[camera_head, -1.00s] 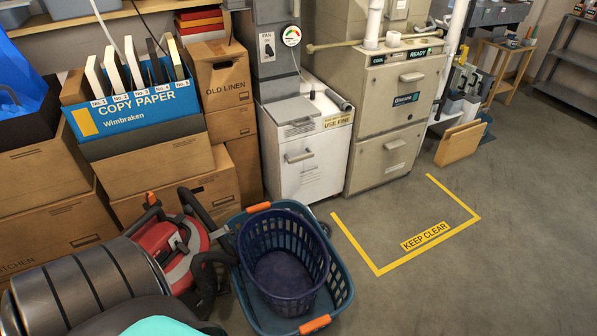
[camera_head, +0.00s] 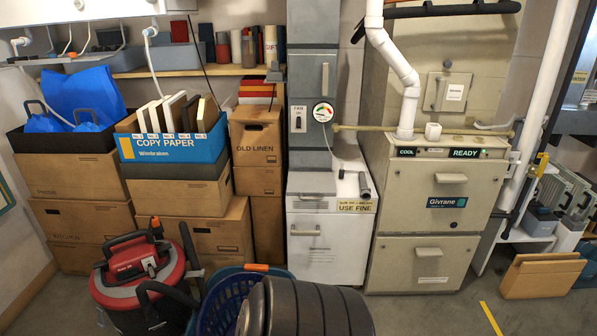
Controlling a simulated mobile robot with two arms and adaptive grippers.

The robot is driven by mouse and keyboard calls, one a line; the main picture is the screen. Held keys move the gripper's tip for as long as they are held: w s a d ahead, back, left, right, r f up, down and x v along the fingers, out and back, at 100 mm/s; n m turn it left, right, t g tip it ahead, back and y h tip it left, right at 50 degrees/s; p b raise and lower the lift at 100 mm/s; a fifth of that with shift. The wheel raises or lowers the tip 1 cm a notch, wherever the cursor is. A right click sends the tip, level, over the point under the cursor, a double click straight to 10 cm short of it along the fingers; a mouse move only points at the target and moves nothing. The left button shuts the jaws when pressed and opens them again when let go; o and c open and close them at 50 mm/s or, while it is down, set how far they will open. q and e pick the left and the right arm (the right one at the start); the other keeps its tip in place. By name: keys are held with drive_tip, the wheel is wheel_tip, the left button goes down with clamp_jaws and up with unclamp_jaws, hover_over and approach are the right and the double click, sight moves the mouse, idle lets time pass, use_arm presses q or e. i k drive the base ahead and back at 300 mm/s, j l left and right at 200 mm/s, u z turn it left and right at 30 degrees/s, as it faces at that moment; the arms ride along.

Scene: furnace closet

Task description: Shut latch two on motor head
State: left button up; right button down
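The motor head (camera_head: 132,262) is the red and grey top of a shop vacuum at the lower left in the head view. It has a black carry handle (camera_head: 127,240) and sits on a dark drum (camera_head: 140,318) cut off by the bottom edge. A small pale fitting shows on the head's front. I cannot tell which latch is number two, or whether it is open or shut. Neither gripper is in view.
A black hose (camera_head: 188,250) rises beside the motor head. Blue baskets (camera_head: 222,298) stand to its right, partly hidden by a dark ribbed shape. Cardboard boxes (camera_head: 95,220) stand behind. The furnace (camera_head: 425,220) is at right, with some clear floor (camera_head: 440,314) in front.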

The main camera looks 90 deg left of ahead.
sight(198, 274)
drive_tip(key=i+j+u, duration=0.1)
drive_tip(key=i+u, duration=0.9)
drive_tip(key=u, duration=0.15)
drive_tip(key=i+l+u, duration=0.2)
drive_tip(key=u, duration=0.2)
drive_tip(key=i, duration=0.1)
